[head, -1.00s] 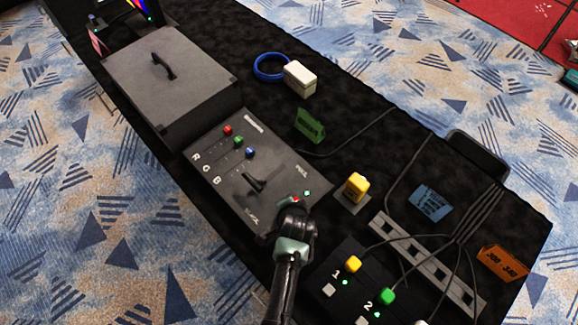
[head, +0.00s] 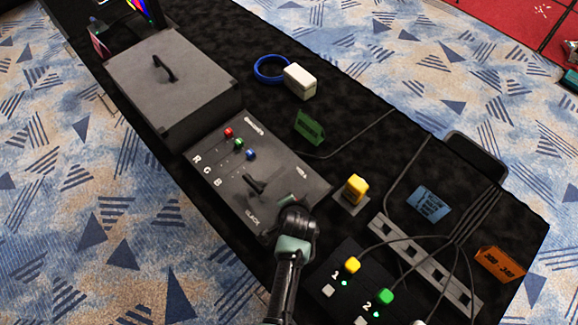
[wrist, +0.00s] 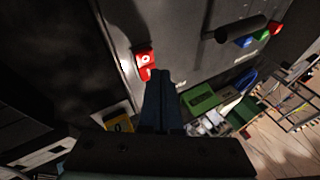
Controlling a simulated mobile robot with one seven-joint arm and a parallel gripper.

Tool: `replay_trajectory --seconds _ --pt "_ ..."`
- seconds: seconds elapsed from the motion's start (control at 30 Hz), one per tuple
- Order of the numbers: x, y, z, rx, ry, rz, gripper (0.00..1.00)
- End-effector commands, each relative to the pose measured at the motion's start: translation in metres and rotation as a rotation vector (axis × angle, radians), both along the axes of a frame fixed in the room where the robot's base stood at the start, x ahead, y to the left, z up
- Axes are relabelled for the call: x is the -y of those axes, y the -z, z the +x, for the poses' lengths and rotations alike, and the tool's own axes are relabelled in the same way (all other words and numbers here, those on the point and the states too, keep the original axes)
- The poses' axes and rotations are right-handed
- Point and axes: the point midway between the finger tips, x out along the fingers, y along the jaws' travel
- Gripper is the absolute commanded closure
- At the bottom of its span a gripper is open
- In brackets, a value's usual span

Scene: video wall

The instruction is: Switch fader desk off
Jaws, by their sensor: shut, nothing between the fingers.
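The fader desk (head: 235,200) is a grey panel on the black table in the head view. It has red, green and blue fader knobs, a black lever (head: 254,184) and printed labels. Its red rocker switch (wrist: 146,63) shows in the wrist view, with a white O mark on its face. My gripper (wrist: 160,76) is shut and empty, its tips right beside the rocker; I cannot tell whether they touch it. In the head view my gripper is over the desk's near right corner, partly hiding the switch area. No green light shows there now.
A grey lidded case (head: 172,80) stands left of the desk. A yellow block (head: 356,187) on a plate and a button box (head: 345,290) with lit green lights are to the right.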

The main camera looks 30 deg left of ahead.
Motion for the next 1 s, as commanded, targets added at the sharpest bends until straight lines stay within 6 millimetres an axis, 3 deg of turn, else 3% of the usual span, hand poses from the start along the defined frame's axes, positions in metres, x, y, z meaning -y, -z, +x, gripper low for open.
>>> replay_trajectory --seconds 0.27,0.73,1.0 --pt "0.000 -0.001 0.000 0.000 0.000 0.000 1.00" --pt "0.005 -0.044 0.013 0.000 0.001 0.000 1.00" --pt "0.006 -0.047 0.014 -0.001 0.001 0.000 1.00"
